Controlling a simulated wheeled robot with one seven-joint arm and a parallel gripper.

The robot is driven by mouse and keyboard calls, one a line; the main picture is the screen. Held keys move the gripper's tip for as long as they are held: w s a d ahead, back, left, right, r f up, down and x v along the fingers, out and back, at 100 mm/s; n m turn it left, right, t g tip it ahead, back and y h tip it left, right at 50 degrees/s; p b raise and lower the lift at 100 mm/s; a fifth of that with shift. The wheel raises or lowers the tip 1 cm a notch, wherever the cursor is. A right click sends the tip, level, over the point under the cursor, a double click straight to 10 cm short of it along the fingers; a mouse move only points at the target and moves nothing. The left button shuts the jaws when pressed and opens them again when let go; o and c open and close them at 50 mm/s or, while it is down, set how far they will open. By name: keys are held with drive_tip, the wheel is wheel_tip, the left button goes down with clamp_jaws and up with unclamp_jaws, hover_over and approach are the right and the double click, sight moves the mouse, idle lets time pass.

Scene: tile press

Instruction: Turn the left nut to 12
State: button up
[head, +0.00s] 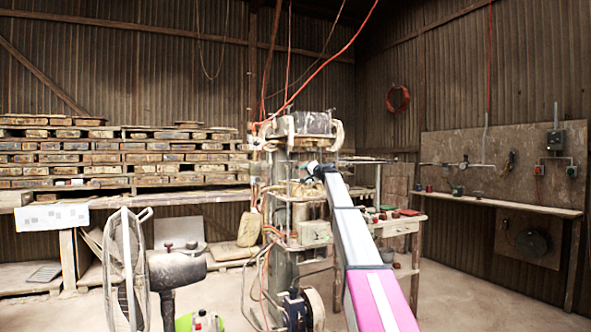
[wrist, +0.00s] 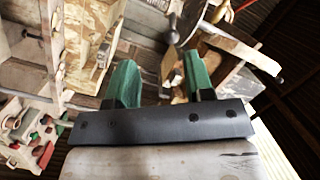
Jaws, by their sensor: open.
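The tile press (head: 284,220) stands in the middle of the head view, a worn machine with hoses and cables around it. My arm reaches up to its front, and the end with my gripper (head: 312,170) is close to the upper part of the press. In the wrist view my gripper (wrist: 158,62) has two green fingers spread apart, with nothing seen held between them. Beyond the fingers are wooden and metal press parts, including a grey rounded metal piece (wrist: 174,36). I cannot make out the left nut or any number markings in either view.
A fan (head: 125,265) stands at the front left. Stacked wooden pallets (head: 120,160) line the back left. A small table (head: 400,228) with coloured items is behind my arm, and a workbench (head: 500,203) runs along the right wall. Floor at right is clear.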

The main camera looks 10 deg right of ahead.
sight(297, 167)
drive_tip(key=x, duration=0.3)
drive_tip(key=r+x, duration=0.1)
drive_tip(key=x, duration=0.3)
drive_tip(key=r+x, duration=0.1)
drive_tip(key=x, duration=0.3)
drive_tip(key=shift+w+d, duration=0.25)
drive_tip(key=shift+w, duration=0.05)
clamp_jaws()
